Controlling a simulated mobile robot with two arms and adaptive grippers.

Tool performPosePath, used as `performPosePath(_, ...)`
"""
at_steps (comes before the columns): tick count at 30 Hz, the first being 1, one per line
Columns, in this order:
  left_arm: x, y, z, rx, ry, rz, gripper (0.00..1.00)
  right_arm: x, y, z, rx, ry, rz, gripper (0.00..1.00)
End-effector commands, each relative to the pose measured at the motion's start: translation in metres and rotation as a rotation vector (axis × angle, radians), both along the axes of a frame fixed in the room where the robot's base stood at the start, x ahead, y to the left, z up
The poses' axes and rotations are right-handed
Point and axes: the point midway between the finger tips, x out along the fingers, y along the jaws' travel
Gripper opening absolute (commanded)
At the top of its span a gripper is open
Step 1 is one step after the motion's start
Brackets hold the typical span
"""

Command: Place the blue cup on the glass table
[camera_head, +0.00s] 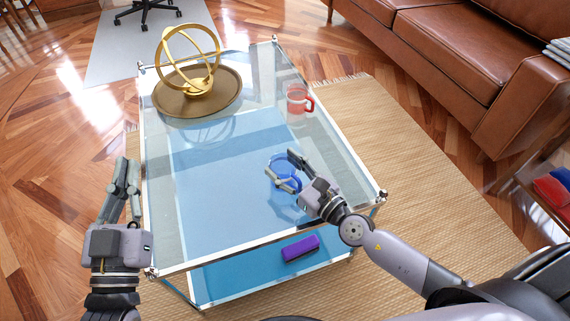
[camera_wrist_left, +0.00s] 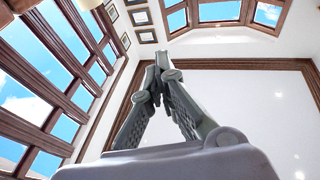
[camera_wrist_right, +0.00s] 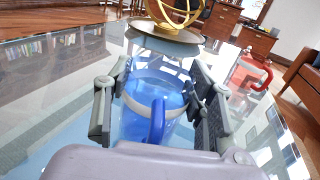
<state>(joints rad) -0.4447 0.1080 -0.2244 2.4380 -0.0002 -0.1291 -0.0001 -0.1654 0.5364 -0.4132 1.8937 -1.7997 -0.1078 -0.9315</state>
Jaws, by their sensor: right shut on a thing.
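The blue cup (camera_head: 283,163) is upright at the right-middle of the glass table (camera_head: 215,210). My right gripper (camera_head: 291,171) is shut on it. In the right wrist view the blue cup (camera_wrist_right: 150,88) stands between the two fingers, one on each side, with its handle toward my palm. I cannot tell whether its base touches the glass. My left gripper (camera_head: 124,178) is off the table's left side, pointing away from me. In the left wrist view its fingertips (camera_wrist_left: 160,62) meet, with nothing between them.
A red mug (camera_head: 297,100) stands on the glass beyond the cup. A gold armillary ornament (camera_head: 190,60) on a round brown tray (camera_head: 225,98) fills the far left. A purple object (camera_head: 300,248) lies on the lower shelf. The table's left and front middle are clear.

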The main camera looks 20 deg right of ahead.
Motion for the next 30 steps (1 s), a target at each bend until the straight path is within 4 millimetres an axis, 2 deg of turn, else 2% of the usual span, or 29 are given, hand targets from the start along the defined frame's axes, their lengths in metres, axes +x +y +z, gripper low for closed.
performPosePath(20, -0.005, -0.003, 0.018, -0.031, -0.110, -0.011, 0.00, 0.000, 0.000, -0.004, 0.000, -0.002, 0.000, 0.17)
performPosePath(21, -0.006, -0.003, 0.020, -0.033, -0.121, -0.011, 0.00, 0.000, 0.000, -0.005, -0.001, 0.000, 0.000, 0.51)
performPosePath(30, -0.005, -0.003, 0.020, -0.032, -0.119, -0.010, 0.00, 0.000, 0.000, -0.005, -0.001, 0.000, 0.000, 0.70)
